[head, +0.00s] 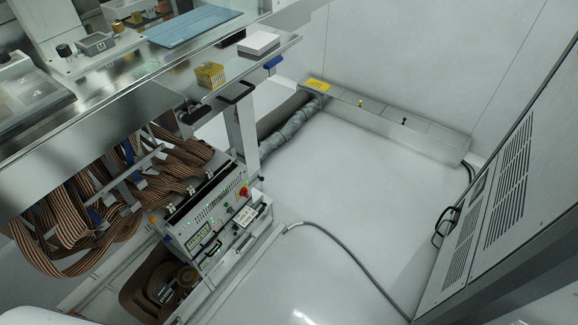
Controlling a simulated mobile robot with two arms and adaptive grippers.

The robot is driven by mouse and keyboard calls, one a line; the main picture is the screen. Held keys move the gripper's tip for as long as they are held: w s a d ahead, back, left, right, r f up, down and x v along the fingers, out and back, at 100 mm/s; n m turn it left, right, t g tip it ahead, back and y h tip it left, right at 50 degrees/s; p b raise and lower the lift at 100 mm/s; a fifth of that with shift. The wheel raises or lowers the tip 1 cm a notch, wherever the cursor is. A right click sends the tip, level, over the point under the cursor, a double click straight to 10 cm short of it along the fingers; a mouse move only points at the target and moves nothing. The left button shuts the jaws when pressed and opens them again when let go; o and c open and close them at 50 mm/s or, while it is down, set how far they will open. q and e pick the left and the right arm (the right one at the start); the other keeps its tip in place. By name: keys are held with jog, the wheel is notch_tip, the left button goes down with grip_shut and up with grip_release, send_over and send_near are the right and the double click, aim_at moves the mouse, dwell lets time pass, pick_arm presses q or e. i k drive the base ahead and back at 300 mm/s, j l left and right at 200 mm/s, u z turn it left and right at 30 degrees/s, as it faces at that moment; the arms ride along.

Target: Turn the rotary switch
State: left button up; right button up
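A control unit (207,212) with a grey front panel stands low under the bench, left of the picture's middle. Its panel carries a red round knob (244,191) at the upper right, small green displays, buttons and a white label (244,215). Which part is the rotary switch I cannot tell for sure; the panel's small controls are hard to make out at this distance. Neither my left nor my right gripper is in view, and nothing touches the panel.
A metal bench (120,88) with a blue plate (192,26) and a yellow box (210,76) overhangs the unit. Striped ribbon cables (70,215) hang beneath. A grey cabinet (490,225) stands right. A hose (350,258) crosses the otherwise open white floor (335,190).

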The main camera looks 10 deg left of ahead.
aim_at(244, 193)
jog(key=i+l+z, duration=0.1)
jog(key=i, duration=0.85)
jog(key=i+l+u, duration=0.2)
jog(key=u, duration=0.25)
jog(key=i+l+u, duration=0.3)
jog(key=u, duration=0.2)
jog(key=i+l+u, duration=0.25)
jog(key=l+u, duration=0.2)
